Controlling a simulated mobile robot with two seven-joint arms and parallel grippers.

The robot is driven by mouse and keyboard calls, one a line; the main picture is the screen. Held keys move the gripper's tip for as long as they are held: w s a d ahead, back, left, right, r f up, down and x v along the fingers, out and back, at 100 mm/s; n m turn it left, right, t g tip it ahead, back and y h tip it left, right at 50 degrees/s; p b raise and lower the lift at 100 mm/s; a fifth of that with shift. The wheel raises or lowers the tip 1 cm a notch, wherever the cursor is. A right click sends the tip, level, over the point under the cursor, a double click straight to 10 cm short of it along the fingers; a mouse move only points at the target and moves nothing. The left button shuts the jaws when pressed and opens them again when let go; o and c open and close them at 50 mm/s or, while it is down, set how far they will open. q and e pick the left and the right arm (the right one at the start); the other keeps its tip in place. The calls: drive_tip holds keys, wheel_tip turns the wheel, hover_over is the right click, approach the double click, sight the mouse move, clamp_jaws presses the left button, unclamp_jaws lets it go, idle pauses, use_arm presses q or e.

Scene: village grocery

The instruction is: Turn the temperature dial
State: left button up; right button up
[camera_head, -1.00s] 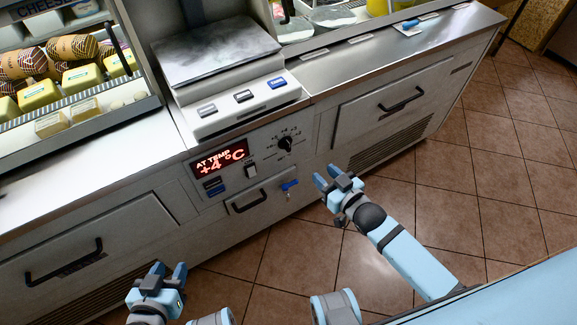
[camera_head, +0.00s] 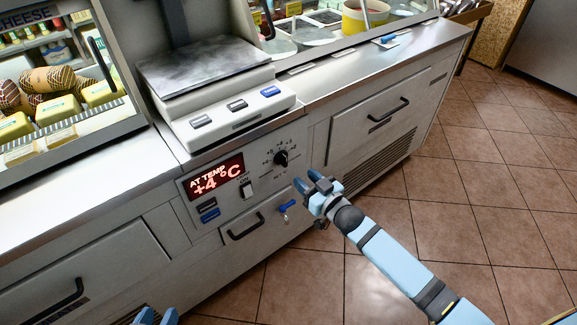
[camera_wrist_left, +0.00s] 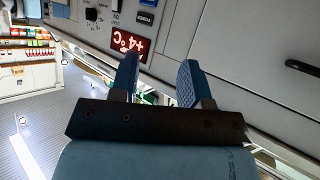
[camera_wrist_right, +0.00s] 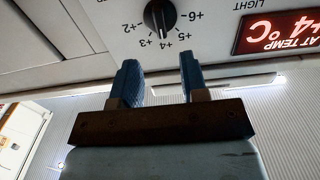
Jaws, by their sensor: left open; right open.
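The temperature dial (camera_head: 281,158) is a black knob with a ring of numbers on the grey counter panel. In the right wrist view the dial (camera_wrist_right: 159,17) shows beyond my fingertips, with its numbers upside down. My right gripper (camera_head: 312,182) is open and empty, a little below and right of the dial, apart from it. Its two blue fingers (camera_wrist_right: 158,78) are spread below the dial. The lit display (camera_head: 213,177) reads "AT TEMP +4°C". My left gripper (camera_head: 155,317) is at the bottom edge, mostly cut off. In the left wrist view its blue fingers (camera_wrist_left: 158,80) are open and empty.
A light switch (camera_head: 246,189) and blue buttons (camera_head: 209,212) sit by the display. A blue-handled key or tap (camera_head: 286,206) and a drawer handle (camera_head: 245,226) are below. A scale (camera_head: 225,110) stands on the counter above. The tiled floor at right is clear.

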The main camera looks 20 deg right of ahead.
sight(286, 162)
use_arm(q)
drive_tip(key=r, duration=0.1)
drive_tip(key=w+d+r+t+b, duration=0.1)
drive_tip(key=r+h, duration=0.1)
drive_tip(key=shift+w+d+t, duration=0.2)
drive_tip(key=shift+d+t, duration=0.05)
drive_tip(key=shift+t, duration=0.15)
use_arm(e)
drive_tip(key=x, duration=0.8)
drive_tip(key=shift+a, duration=0.1)
drive_tip(key=shift+c, duration=0.2)
clamp_jaws()
